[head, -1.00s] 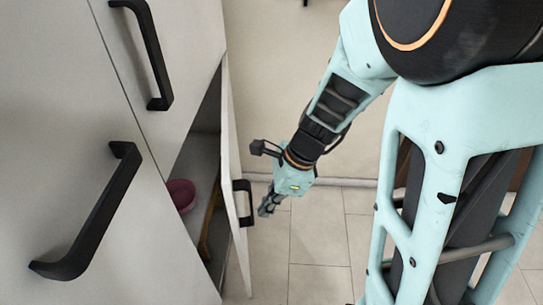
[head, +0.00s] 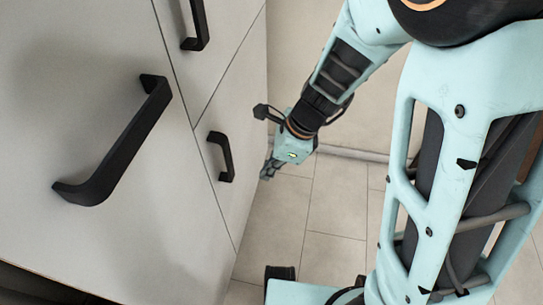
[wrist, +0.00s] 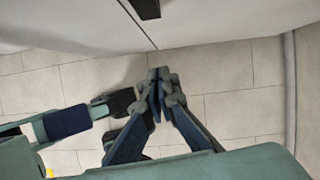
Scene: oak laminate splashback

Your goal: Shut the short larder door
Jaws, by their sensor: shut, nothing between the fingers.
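The short larder door (head: 246,115) is the small pale panel at the right end of the cabinet front. It sits flush with the neighbouring panels, with only thin seams around it. Its black handle (head: 222,157) is upright. My gripper (head: 267,171) is just right of the door, over the floor, with its fingers together and nothing between them. The wrist view shows the closed fingertips (wrist: 162,76) a little off the pale cabinet front, and a black handle (wrist: 147,7) at its top edge. Whether any part touches the door cannot be told.
A large panel with a long black handle (head: 115,140) fills the left, and another black handle (head: 195,25) is on the panel above. The tiled floor (head: 335,205) right of the cabinet is clear. A wall with a skirting (head: 350,153) stands behind.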

